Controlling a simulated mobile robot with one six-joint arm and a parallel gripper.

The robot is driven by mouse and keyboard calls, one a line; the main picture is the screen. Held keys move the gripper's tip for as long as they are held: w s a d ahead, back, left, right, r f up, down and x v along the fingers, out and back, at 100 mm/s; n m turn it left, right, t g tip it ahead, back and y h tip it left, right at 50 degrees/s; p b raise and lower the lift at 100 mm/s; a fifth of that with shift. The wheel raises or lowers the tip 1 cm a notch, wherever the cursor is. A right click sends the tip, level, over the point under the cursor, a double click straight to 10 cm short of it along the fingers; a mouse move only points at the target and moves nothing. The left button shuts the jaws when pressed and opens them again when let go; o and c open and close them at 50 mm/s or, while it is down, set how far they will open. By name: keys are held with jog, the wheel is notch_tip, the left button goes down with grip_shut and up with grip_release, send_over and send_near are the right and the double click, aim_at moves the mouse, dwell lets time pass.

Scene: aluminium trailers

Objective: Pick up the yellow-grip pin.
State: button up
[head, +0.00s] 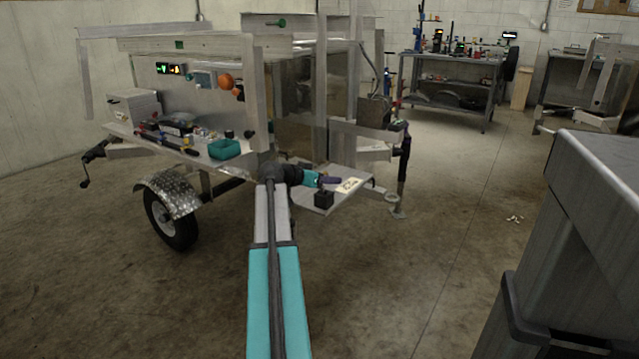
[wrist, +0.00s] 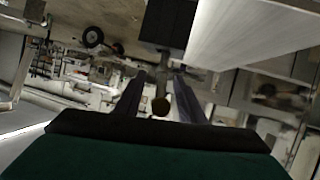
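My gripper (head: 330,181) reaches out over the small plate at the trailer's front in the head view. In the wrist view its two dark fingers (wrist: 160,95) stand apart, with a gap on each side of a pin (wrist: 161,105). The pin has a dull yellow-brown rounded end towards me, and its shaft runs up towards a black block (wrist: 168,22). The block also shows in the head view (head: 324,200), just below my gripper. I cannot make out the pin in the head view. Whether its shaft sits in the block is unclear.
The front plate (head: 318,208) carries a pale label (head: 349,185) beside the block. A jack post (head: 404,165) stands to its right. The trailer shelf to the left holds a teal bin (head: 224,149) and several small items. Open floor lies to the right.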

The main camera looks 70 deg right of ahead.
grip_shut()
jog(key=shift+r, duration=0.1)
notch_tip(320, 180, up, 10)
jog(key=p, duration=0.3)
dwell(0.3)
